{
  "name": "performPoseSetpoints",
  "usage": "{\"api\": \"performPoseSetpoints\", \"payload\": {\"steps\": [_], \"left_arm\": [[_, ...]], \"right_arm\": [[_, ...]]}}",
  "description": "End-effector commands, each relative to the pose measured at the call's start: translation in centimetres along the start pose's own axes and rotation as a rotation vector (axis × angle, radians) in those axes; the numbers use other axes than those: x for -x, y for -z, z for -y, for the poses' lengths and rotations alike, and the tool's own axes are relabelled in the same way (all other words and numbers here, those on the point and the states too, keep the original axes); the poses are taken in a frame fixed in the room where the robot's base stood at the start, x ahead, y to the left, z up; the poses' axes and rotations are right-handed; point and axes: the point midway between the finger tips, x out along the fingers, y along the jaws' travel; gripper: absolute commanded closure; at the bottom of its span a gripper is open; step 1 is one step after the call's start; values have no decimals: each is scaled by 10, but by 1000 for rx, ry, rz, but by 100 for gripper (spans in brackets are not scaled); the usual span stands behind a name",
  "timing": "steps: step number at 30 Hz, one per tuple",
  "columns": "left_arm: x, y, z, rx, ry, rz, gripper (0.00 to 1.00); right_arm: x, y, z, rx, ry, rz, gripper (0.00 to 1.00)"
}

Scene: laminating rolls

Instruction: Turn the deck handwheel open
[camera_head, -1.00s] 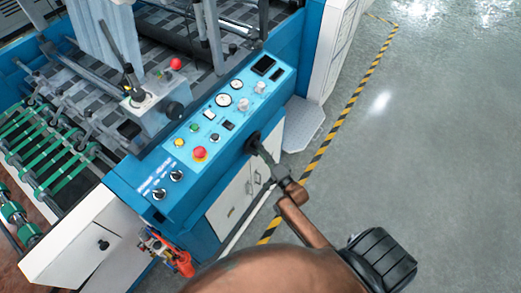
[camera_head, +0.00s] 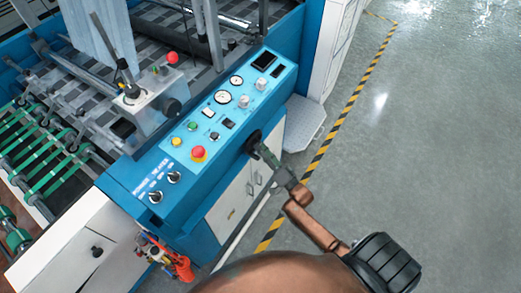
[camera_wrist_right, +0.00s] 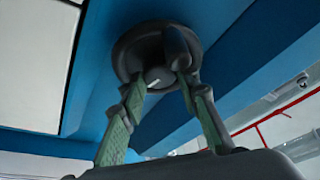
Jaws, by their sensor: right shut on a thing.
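The deck handwheel (camera_head: 252,138) is a small dark round wheel on the blue front face of the console. In the right wrist view the handwheel (camera_wrist_right: 128,50) shows as a dark dished disc with a stubby knob (camera_wrist_right: 178,42) and a short white mark near its lower edge. My right gripper (camera_head: 262,150) reaches it from the lower right. In the wrist view the green-padded fingers of the gripper (camera_wrist_right: 160,82) are at the wheel's lower edge, shut on it; the knob is by the right fingertip. The exact contact is partly hidden. My left gripper is not in view.
The console panel (camera_head: 210,120) above the wheel carries a red emergency button (camera_head: 198,152), gauges and knobs. White cabinet doors (camera_head: 235,200) are below. A grey step plate (camera_head: 303,120) lies to the right. The grey floor (camera_head: 440,160) beyond the yellow-black line is clear.

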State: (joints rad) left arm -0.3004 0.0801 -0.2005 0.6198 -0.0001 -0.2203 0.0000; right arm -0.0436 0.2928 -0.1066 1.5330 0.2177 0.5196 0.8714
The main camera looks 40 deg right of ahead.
Motion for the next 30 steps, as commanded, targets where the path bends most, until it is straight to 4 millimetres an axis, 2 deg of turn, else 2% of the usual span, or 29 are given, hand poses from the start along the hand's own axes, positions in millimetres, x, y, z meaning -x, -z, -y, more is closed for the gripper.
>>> {"api": "performPoseSetpoints", "payload": {"steps": [1, 7, 10, 15, 30], "left_arm": [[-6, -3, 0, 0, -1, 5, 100], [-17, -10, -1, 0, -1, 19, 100], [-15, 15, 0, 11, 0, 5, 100], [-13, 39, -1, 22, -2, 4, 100], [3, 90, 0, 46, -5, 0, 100]], "right_arm": [[2, -4, -5, 41, 13, 5, 95], [2, -3, -7, 217, 86, 6, 95], [2, -3, -8, 304, 122, 7, 95], [1, -2, -9, 455, 184, 6, 95], [0, 2, -12, 894, 367, 8, 95]]}}
